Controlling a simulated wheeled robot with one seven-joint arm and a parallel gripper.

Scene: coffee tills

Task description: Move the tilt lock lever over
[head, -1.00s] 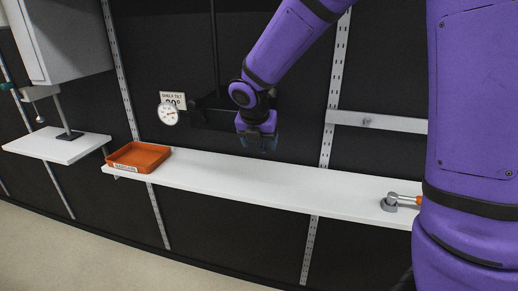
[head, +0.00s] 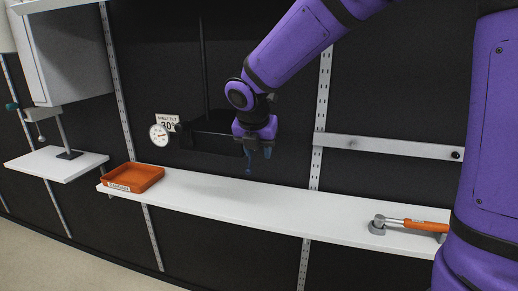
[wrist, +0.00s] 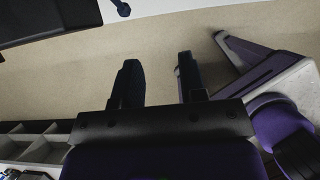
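A black shelf box (head: 205,136) on the dark back wall has a round dial (head: 159,135) and a "SHELF TILT" sign (head: 168,122) at its left. A thin lever with a dark blue end (head: 249,168) shows just under my gripper (head: 258,150) in the head view. The blue knob (wrist: 122,8) also shows at the top of the wrist view, beyond the fingertips. It looks like the tilt lock lever, but its pivot is hidden. My gripper (wrist: 158,75) is open and empty, its two dark fingers apart. I cannot tell whether it touches the lever.
A long white shelf (head: 270,202) runs below my gripper. An orange tray (head: 133,178) stands at its left end, and a grey fitting with an orange handle (head: 427,225) lies at its right. A metal rail (head: 390,147) crosses the wall. The shelf's middle is clear.

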